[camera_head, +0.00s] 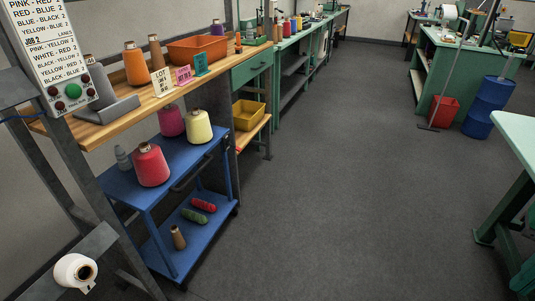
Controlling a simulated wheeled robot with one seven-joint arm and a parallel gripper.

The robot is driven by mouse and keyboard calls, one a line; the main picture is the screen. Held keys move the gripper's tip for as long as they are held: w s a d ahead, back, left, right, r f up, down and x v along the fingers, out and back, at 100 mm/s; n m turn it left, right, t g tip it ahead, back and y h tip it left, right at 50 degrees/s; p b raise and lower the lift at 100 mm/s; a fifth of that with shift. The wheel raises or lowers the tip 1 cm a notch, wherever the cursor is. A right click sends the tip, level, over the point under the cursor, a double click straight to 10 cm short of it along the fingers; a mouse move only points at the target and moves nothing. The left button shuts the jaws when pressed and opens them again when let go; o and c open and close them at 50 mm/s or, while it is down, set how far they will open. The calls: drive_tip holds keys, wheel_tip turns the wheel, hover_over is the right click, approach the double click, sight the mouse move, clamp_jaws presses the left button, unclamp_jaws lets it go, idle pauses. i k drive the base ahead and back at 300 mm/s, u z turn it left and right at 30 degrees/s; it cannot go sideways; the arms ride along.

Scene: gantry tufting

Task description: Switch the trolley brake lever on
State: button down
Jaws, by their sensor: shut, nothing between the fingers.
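The blue trolley (190,152) stands at the left, partly beneath the wooden bench, with two shelves. Its top shelf carries a red yarn cone (151,165), a pale yellow cone (199,126), a magenta cone (171,121) and a grey bottle (122,157). Its lower shelf holds red and green spools and a tan cone (178,237). A dark bar (184,175) runs along its near side. A small red spot (238,150) shows by its far right end; I cannot tell if it is the brake lever. The lever's position is unclear. My gripper is not in view.
A grey frame with a button panel (73,90) and a white spool (75,272) stands close at the left. The wooden bench (130,108) is behind the trolley. Grey floor (330,180) is clear to its right. A green table (518,130) edges in at the right.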

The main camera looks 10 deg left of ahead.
sight(237, 148)
drive_tip(key=z, duration=0.1)
drive_tip(key=i, duration=1.75)
drive_tip(key=u, duration=2.9)
